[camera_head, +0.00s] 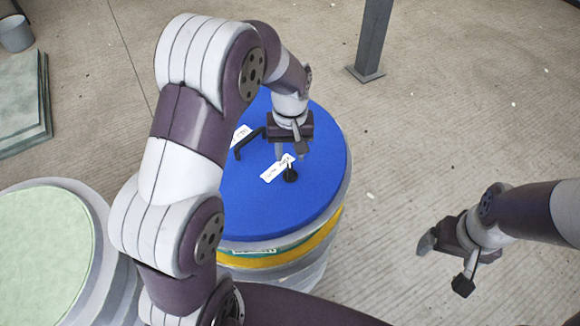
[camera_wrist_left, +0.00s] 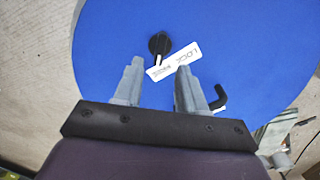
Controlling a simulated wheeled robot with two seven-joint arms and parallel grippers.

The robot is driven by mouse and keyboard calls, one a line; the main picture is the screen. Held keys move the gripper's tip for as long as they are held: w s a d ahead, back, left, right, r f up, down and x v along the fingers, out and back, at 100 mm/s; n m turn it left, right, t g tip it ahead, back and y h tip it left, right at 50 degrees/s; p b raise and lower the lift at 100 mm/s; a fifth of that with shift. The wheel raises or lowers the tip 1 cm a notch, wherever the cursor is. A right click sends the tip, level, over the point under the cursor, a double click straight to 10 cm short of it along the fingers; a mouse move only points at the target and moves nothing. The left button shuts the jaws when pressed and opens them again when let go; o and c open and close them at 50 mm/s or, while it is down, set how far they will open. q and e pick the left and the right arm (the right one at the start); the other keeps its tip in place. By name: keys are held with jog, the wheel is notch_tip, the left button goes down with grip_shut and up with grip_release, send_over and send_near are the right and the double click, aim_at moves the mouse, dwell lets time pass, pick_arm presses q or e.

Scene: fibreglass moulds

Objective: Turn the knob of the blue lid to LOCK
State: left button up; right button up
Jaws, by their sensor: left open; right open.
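The blue lid (camera_head: 318,187) closes a round drum and also fills much of the left wrist view (camera_wrist_left: 255,45). A small black knob (camera_head: 290,175) sits on the lid beside a white label (camera_head: 274,169). In the left wrist view the knob (camera_wrist_left: 159,43) lies beyond the fingertips, and the label (camera_wrist_left: 174,61) reads LOCK at one end; its other word is unclear. My left gripper (camera_head: 290,152) is open over the lid, close to the knob and not around it. The left wrist view shows its two fingers (camera_wrist_left: 158,77) apart and empty. My right gripper (camera_head: 445,262) is open and empty, right of the drum.
A black handle (camera_head: 246,145) stands up from the lid near another white label (camera_head: 241,133). A drum with a pale green top (camera_head: 45,245) stands at the left. A grey post (camera_head: 371,40) stands behind. The floor at the right is clear.

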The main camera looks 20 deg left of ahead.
aim_at(290, 169)
pick_arm(q)
notch_tip(290, 169, down, 6)
jog(key=shift+f, duration=0.25)
grip_shut()
jog(key=shift+r, duration=0.15)
jog(key=n+p, duration=0.2)
jog(key=n, duration=0.1)
jog(key=shift+r, duration=0.1)
jog(key=n+p, duration=0.2)
jog(key=n, duration=0.3)
jog(key=shift+n, duration=0.3)
jog(key=n+p, duration=0.2)
jog(key=n, duration=0.2)
jog(key=shift+n, duration=0.3)
jog(key=n+p, duration=0.1)
jog(key=n, duration=0.3)
jog(key=shift+n, duration=0.3)
jog(key=shift+f, duration=0.2)
